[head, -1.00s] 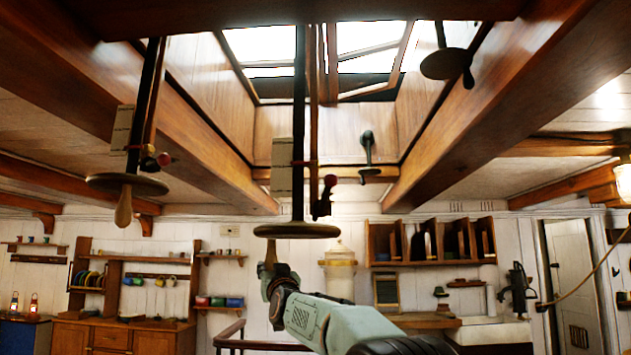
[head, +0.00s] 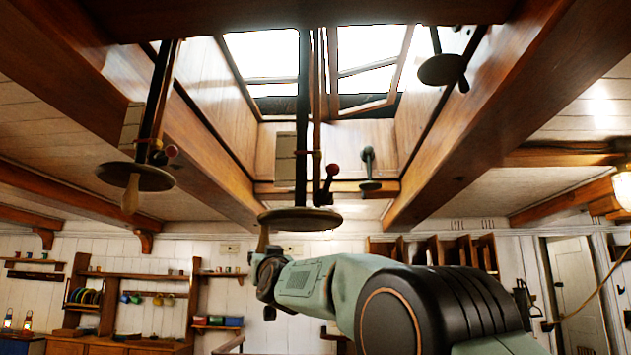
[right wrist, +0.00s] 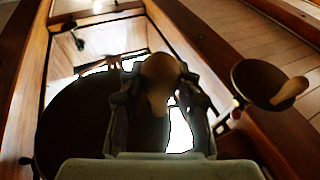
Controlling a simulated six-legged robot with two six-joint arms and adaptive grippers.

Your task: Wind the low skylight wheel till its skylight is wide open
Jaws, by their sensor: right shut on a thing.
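The low skylight wheel (head: 300,219) is a flat wooden disc on a dark vertical shaft, hanging lowest near the middle of the head view. Its pale wooden handle (head: 262,239) points down from the disc's left side. My right gripper (head: 264,268) is shut on this handle from below. In the right wrist view the handle's rounded end (right wrist: 160,70) shows between the fingers, with the dark disc (right wrist: 85,125) at left. Overhead, a skylight sash (head: 375,75) is tilted in its frame; how wide it stands open I cannot tell. My left gripper is not in view.
Another wheel with a handle (head: 136,177) hangs at left; others hang at the upper right (head: 440,69) and farther back (head: 369,170). Heavy beams (head: 505,110) flank the skylight well.

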